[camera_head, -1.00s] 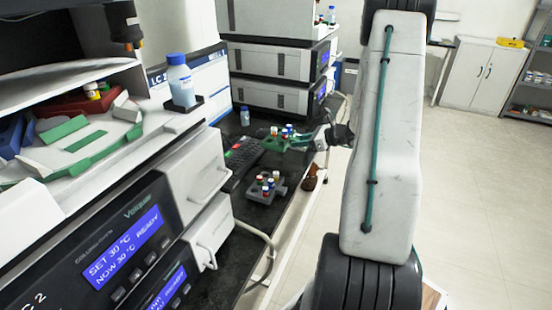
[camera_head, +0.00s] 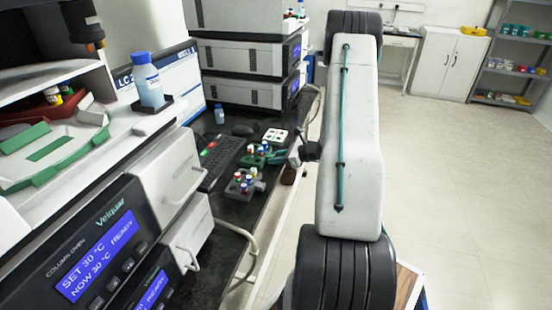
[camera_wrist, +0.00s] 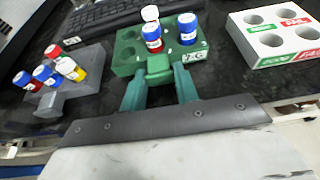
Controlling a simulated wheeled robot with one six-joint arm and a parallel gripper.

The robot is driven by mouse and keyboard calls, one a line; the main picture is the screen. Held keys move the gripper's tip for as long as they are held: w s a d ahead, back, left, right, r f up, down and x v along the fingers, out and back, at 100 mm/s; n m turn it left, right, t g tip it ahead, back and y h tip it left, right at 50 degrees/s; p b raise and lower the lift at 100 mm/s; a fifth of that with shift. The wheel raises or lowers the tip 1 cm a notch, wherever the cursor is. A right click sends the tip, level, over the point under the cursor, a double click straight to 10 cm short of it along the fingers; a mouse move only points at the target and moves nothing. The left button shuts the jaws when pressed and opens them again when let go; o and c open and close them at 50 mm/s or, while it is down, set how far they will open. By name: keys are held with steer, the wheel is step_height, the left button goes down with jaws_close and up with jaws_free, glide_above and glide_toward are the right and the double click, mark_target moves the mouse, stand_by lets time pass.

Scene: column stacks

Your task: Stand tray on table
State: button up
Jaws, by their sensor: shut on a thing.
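A green tray (camera_head: 256,158) with several capped vials in it is at the dark bench top (camera_head: 222,128), between a grey tray and a white tray. It also shows in the wrist view (camera_wrist: 128,57), about level, with vials standing in its holes and a label on its front corner. My gripper (camera_head: 276,155) is shut on the tab at the tray's near side. In the wrist view its teal fingers (camera_wrist: 157,80) reach that tab. I cannot tell whether the tray's underside touches the bench.
The grey tray (camera_head: 242,189) with several vials stands in front of it, left in the wrist view (camera_wrist: 86,68). The white tray (camera_head: 276,135) with holes is behind. A keyboard (camera_head: 216,160) and mouse lie to the left. A blue-capped bottle (camera_head: 219,114) stands near stacked instruments (camera_head: 240,92).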

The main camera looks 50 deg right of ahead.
steer(key=shift+f, duration=0.1)
steer(key=o, duration=1)
steer(key=v, duration=1.2)
